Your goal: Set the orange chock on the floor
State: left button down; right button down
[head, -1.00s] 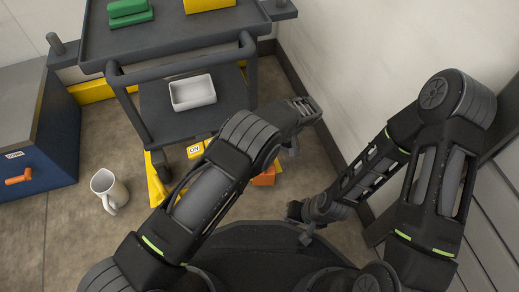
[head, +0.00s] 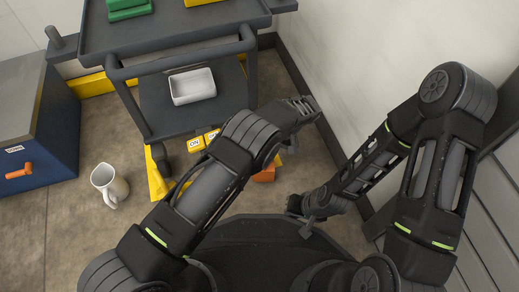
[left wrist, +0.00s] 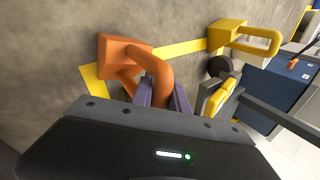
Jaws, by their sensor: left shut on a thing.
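The orange chock (left wrist: 124,54) is a block with a thick loop handle (left wrist: 158,66) in the left wrist view. My left gripper (left wrist: 163,92) is shut on this handle, with one finger on each side. The block is over the concrete floor; I cannot tell whether it touches it.
A dark cart (head: 150,37) with a white tray (head: 192,86) on its lower shelf stands ahead. A yellow chock (left wrist: 227,32) sits on the floor beyond. A wall (head: 350,60) bounds the right.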

pick_arm(q)
jog(key=shift+f, duration=0.2)
jog(key=c, duration=1.2)
grip_release()
jog(key=shift+f, duration=0.1)
jog(key=p+v, duration=0.2)
jog(key=v, duration=0.6)
jog(key=shift+a, duration=0.1)
